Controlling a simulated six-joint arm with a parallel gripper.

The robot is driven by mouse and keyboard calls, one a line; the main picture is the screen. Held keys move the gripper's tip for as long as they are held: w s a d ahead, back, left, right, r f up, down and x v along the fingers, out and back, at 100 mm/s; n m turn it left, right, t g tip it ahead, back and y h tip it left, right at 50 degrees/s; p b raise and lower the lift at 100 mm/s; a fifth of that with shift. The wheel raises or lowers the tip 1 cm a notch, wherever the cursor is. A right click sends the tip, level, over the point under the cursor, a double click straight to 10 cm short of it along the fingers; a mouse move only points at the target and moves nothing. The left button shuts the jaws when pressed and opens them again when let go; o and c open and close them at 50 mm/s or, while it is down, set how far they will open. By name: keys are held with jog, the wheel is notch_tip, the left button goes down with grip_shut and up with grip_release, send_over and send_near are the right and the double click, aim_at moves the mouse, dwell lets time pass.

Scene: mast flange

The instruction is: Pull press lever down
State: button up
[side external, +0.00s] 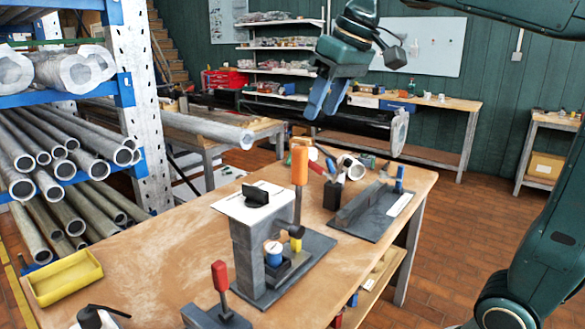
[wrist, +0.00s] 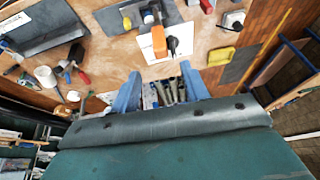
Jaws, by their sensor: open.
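The press (side external: 247,262) stands on a dark base plate on the wooden bench, with a white top plate. Its lever has an orange handle (side external: 299,165) that points upright beside the press column. The handle also shows in the wrist view (wrist: 158,42), just beyond the fingertips. My gripper (side external: 322,112) is in the air above and behind the bench, clear of the lever. Its two blue fingers are apart with nothing between them in the wrist view (wrist: 161,86). A small blue and white cylinder (side external: 273,254) sits at the press.
A red-handled tool (side external: 220,277) stands at the bench's front. A yellow tray (side external: 65,277) lies at its left edge. A grey fixture (side external: 372,210) with upright parts occupies the right. A pipe rack (side external: 145,110) rises at the left. The bench's left middle is mostly clear.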

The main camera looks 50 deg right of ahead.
aim_at(297, 165)
jog(key=shift+f, duration=0.15)
jog(key=shift+x, duration=6.75)
jog(key=shift+c, duration=0.4)
grip_shut()
